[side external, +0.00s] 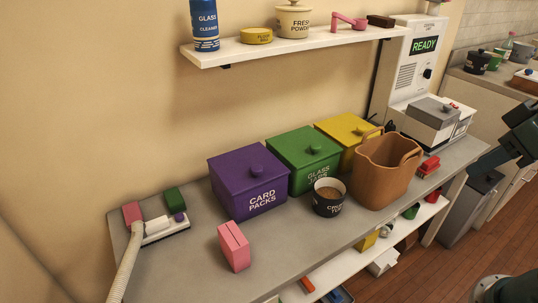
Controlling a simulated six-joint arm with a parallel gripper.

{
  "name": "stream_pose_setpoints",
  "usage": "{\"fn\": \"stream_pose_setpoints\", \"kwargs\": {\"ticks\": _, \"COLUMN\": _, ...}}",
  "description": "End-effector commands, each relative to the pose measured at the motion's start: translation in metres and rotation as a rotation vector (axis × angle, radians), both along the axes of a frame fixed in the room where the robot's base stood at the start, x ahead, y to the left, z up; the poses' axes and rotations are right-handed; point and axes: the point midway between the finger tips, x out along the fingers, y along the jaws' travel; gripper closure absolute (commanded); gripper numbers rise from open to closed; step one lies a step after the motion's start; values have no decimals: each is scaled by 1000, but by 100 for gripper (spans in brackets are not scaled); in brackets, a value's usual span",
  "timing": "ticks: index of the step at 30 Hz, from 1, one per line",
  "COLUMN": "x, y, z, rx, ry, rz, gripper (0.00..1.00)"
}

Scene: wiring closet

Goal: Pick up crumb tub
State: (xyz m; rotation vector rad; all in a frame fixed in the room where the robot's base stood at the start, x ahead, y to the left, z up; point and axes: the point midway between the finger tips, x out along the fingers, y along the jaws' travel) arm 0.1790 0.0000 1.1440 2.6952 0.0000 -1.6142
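The crumb tub (328,204) is a small dark round tub with a pale rim and white lettering, partly readable. It stands upright on the grey counter (300,245), filled with something brown. It is in front of the green box and left of the brown bucket. My dark arm enters at the right edge of the side external view. My gripper (484,165) seems to be its lower left end, beyond the counter's right end and well apart from the tub. Its fingers are too dark and small to read.
A brown bucket (385,172) stands close right of the tub. Purple (247,182), green (303,160) and yellow (347,128) lidded boxes stand behind. A pink block (234,248) is front left. A white shelf (290,45) hangs above. The counter front is mostly clear.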

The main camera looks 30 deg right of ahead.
Motion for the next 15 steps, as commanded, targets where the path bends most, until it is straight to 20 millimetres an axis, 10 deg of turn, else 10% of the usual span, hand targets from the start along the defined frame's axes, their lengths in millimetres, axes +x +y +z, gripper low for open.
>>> {"fn": "stream_pose_setpoints", "kwargs": {"ticks": 15, "x": 36, "y": 0, "z": 10, "rx": 19, "ry": 55, "rz": -42, "gripper": 72}}
